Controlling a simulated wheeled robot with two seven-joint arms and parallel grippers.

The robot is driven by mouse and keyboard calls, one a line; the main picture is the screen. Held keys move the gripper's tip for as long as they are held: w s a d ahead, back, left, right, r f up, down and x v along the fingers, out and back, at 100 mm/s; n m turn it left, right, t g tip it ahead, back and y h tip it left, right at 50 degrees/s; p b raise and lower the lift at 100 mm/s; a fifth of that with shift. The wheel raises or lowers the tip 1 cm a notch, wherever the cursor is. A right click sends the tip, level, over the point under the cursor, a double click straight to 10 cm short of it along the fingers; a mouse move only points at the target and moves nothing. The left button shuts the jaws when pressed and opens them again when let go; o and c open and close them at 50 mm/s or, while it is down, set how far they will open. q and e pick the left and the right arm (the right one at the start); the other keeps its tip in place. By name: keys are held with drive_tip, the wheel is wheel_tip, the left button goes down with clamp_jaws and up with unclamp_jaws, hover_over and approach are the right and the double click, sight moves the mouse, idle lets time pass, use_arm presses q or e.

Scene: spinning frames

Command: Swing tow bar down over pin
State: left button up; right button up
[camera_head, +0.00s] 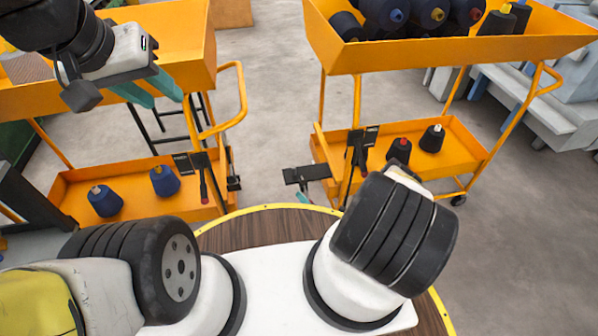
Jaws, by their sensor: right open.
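Two orange carts stand beyond a round wooden surface. A short black bar (306,173) sticks out leftward from the right cart's lower front, across the gap between the carts; it looks like the tow bar. A dark fitting (233,183) sits at the left cart's near corner; I cannot make out a pin on it. My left gripper (146,92), with teal fingers, is over the left cart's upper tray, away from the bar; its jaw gap is unclear. My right gripper (303,197) is open, mostly hidden behind my arm, with a teal fingertip showing just below the bar.
The left cart (180,40) has a loop handle (240,100) and blue cones (164,181) on its lower shelf. The right cart (440,55) carries several dark cones above and two below (432,138). Black uprights with levers (204,180) stand on both carts. Floor between them is clear.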

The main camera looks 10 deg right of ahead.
clamp_jaws()
idle(0.3)
idle(1.2)
